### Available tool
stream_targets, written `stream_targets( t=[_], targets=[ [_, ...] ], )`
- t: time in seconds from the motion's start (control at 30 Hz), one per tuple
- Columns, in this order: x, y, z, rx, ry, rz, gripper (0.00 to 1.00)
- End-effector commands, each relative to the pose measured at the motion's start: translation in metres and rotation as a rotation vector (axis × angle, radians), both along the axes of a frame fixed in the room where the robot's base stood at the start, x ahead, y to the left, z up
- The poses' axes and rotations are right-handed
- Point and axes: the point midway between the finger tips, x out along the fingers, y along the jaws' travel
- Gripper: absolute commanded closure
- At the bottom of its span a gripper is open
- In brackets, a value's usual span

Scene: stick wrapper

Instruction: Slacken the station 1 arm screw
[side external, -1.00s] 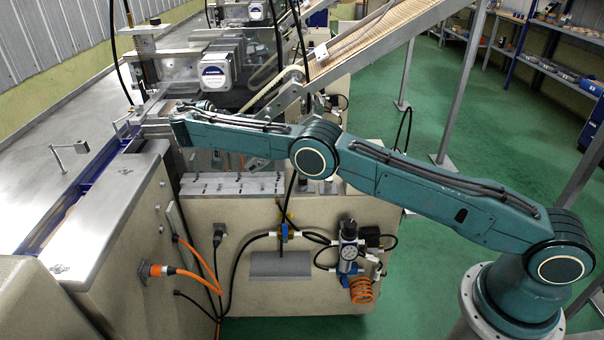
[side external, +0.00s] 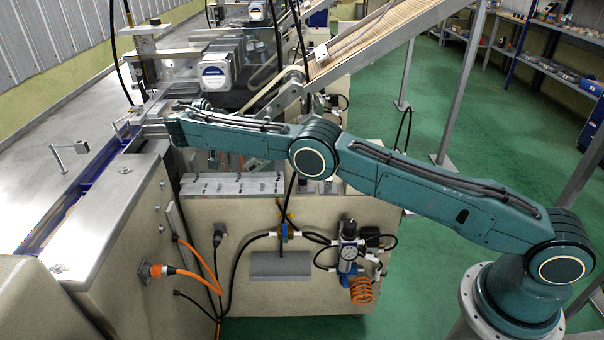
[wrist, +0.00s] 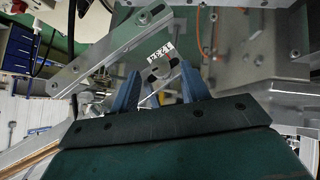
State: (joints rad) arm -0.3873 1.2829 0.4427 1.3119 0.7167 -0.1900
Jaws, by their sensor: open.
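My gripper (wrist: 158,88) shows in the wrist view with its two blue fingers apart and nothing clearly held between them. Just beyond the fingertips is a metal bracket (wrist: 163,68) with a curved dark opening and a black-and-white label (wrist: 160,50). A long metal arm (wrist: 110,53) runs diagonally past it, with a bolt head (wrist: 143,17) at its upper end. I cannot tell for certain which fastener is the station 1 arm screw.
A grey motor box (side external: 214,72) and a slanted slatted conveyor (side external: 350,45) stand behind my arm. A steel cabinet top (side external: 105,215) is at the left. Black cables hang near the machine. The green floor (side external: 480,130) is open at the right.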

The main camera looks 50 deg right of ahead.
Motion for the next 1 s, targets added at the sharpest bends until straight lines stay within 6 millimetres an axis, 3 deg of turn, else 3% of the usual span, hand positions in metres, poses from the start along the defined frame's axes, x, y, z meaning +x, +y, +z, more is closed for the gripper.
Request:
stream_targets(
  t=[0.23,0.67,1.0],
  targets=[
    [-0.007,0.012,0.012,0.002,-0.001,0.000,0.54],
    [-0.021,0.038,0.012,0.000,0.002,0.003,0.54],
    [-0.050,0.090,0.011,0.001,0.000,0.003,0.54]
  ],
)
